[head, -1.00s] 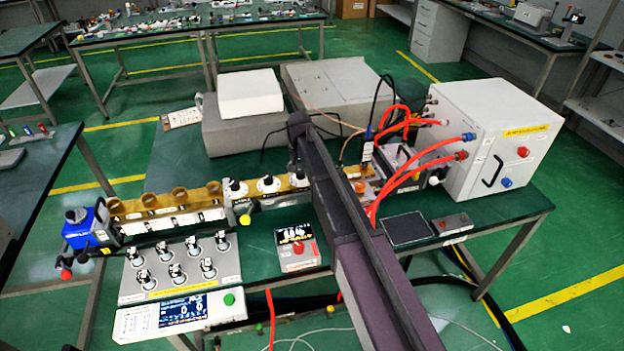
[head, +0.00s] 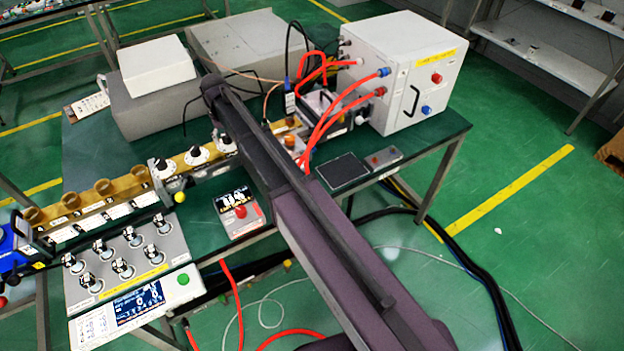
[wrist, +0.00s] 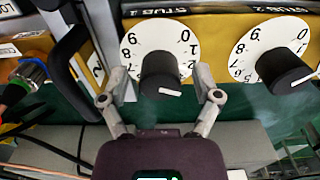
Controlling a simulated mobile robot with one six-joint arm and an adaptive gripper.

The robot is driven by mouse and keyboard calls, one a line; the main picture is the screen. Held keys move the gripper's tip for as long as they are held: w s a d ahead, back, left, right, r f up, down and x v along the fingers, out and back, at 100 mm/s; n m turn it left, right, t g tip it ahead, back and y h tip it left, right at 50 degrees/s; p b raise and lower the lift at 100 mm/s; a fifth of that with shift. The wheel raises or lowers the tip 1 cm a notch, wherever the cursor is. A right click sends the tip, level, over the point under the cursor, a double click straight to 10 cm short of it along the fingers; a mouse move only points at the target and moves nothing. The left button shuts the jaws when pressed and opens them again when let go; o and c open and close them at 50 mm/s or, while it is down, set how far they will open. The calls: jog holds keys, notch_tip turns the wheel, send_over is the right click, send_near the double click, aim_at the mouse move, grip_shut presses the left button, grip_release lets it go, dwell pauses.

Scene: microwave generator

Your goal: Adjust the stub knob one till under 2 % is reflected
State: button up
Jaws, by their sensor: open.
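In the wrist view a black stub knob (wrist: 160,72) with a white pointer line stands on a white numbered dial (wrist: 150,42). My gripper (wrist: 161,98) is open, one finger at each lower side of this knob; I cannot tell whether they touch it. A second black knob (wrist: 284,70) and dial are to the right. In the head view, stub dials (head: 197,154) sit along the brass waveguide (head: 130,187); my arm hides the gripper there. A panel screen (head: 138,303) is lit, its figures too small to read.
A black bracket (wrist: 62,50) stands close left of my gripper in the wrist view. A white cabinet (head: 400,80) with red hoses is at the back right. A red-button box (head: 238,212) and a panel of several knobs (head: 125,250) are in front of the waveguide.

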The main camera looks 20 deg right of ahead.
jog(key=n, duration=0.8)
jog(key=shift+n, duration=0.4)
jog(key=shift+r+p, duration=0.4)
notch_tip(320, 180, up, 13)
jog(key=p, duration=1.3)
jog(key=s+d+f+m+b, duration=0.5)
jog(key=s+d+f+b, duration=0.2)
jog(key=s+d, duration=0.4)
jog(key=s+d+f+m+b, duration=0.6)
jog(key=s+d, duration=0.4)
jog(key=s, duration=0.2)
jog(key=shift+s+d+f+b, duration=0.25)
jog(key=shift+d+f+b, duration=0.15)
jog(key=shift+f+b, duration=0.35)
